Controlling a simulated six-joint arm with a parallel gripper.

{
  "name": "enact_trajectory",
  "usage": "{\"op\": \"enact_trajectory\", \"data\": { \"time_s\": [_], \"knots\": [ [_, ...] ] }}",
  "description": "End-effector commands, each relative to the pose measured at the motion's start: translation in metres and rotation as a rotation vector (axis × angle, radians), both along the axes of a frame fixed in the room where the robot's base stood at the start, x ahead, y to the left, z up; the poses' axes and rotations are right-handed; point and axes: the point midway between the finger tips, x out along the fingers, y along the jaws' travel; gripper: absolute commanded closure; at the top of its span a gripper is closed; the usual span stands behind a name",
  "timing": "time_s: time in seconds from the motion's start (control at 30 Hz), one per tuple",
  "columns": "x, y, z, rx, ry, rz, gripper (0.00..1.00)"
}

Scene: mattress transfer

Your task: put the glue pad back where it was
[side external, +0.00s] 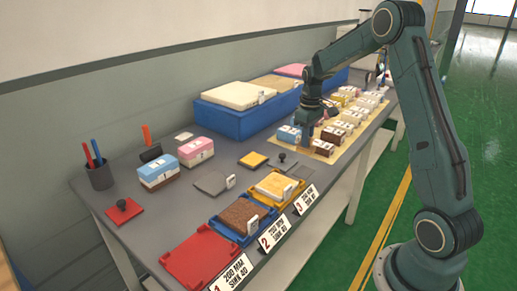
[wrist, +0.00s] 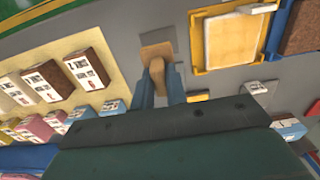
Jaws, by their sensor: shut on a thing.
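My gripper (wrist: 158,88) points down, its two blue-grey fingers shut on a tan piece (wrist: 155,52) with a wide end and a narrower stem, which I take for the glue pad. In the wrist view the wide end shows against a grey square plate (wrist: 150,30); I cannot tell whether they touch. In the side view my gripper (side external: 306,146) is at the near-left end of the tan board, and the held piece cannot be made out there. The yellow tray (wrist: 197,46) with a pale yellow slab (wrist: 233,40) lies beside the plate.
The blue tray (side external: 217,224) holds a brown slab, and the red tray (side external: 203,256) is empty. Several small labelled blocks stand on the tan board (wrist: 122,45). A dark knob (side external: 282,157), a yellow square (side external: 253,160) and a large blue bin (side external: 235,122) are nearby.

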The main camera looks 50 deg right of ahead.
Motion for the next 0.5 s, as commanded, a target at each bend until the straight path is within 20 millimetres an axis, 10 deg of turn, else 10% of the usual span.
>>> {"op": "enact_trajectory", "data": {
  "time_s": [0.5],
  "knots": [
    [0.0,0.0,-0.041,0.0,-0.001,0.0,1.0]
  ]
}}
